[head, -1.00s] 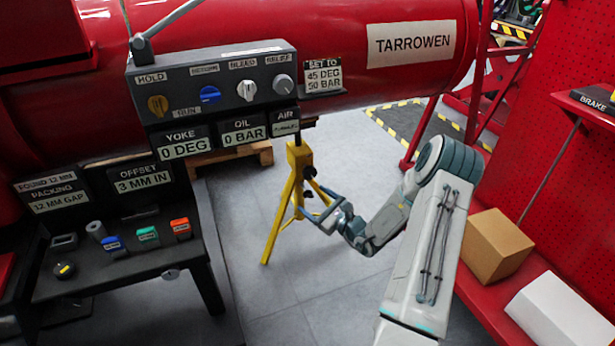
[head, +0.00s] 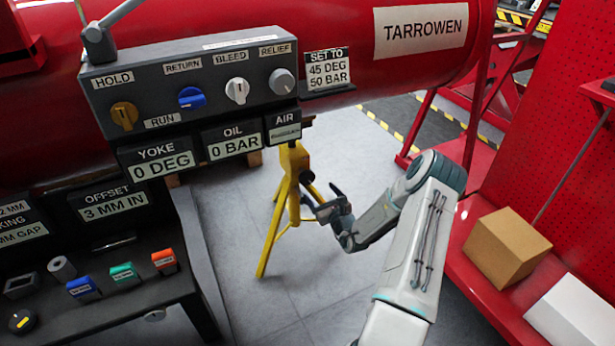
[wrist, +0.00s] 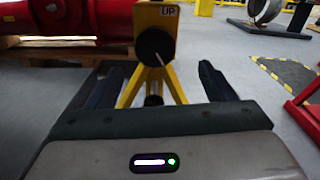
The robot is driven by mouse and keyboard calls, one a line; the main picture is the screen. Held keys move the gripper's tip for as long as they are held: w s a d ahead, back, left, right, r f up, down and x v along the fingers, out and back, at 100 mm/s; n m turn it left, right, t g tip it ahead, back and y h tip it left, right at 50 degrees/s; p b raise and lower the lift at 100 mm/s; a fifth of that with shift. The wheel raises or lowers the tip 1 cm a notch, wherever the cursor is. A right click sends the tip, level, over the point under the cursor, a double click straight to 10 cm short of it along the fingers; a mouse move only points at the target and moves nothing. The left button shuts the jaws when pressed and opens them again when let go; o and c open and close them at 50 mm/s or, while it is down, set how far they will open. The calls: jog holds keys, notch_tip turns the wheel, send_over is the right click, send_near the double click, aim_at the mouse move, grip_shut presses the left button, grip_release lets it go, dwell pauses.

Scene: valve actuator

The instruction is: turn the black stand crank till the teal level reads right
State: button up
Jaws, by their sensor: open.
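The yellow tripod stand (head: 289,165) stands on the floor beyond the control panel; in the wrist view its head bears an "UP" label (wrist: 170,11). The black crank (wrist: 155,45) shows there as a round dark end below the label, nearly end-on. A dark part also shows at the stand's top right in the head view. My gripper (head: 322,198) is just right of the stand. In the wrist view its fingers (wrist: 158,82) are open, one either side of the stand's legs, holding nothing. I cannot make out a teal level on the stand.
The control panel (head: 200,85) hangs left of the stand, with a "SET TO 45 DEG 50 BAR" sign (head: 328,72). A dark bench (head: 130,312) with coloured blocks is at lower left. A red shelf (head: 475,268) with boxes is at right. Grey floor is clear around the stand.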

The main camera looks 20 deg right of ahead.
aim_at(309, 180)
jog(key=w+b, duration=0.1)
jog(key=w, duration=0.2)
jog(key=w+b, duration=0.1)
jog(key=w, duration=0.3)
jog(key=w+a, duration=0.1)
jog(key=w, duration=0.2)
jog(key=shift+w+b, duration=0.35)
jog(key=shift+b, duration=0.05)
jog(key=c, duration=1)
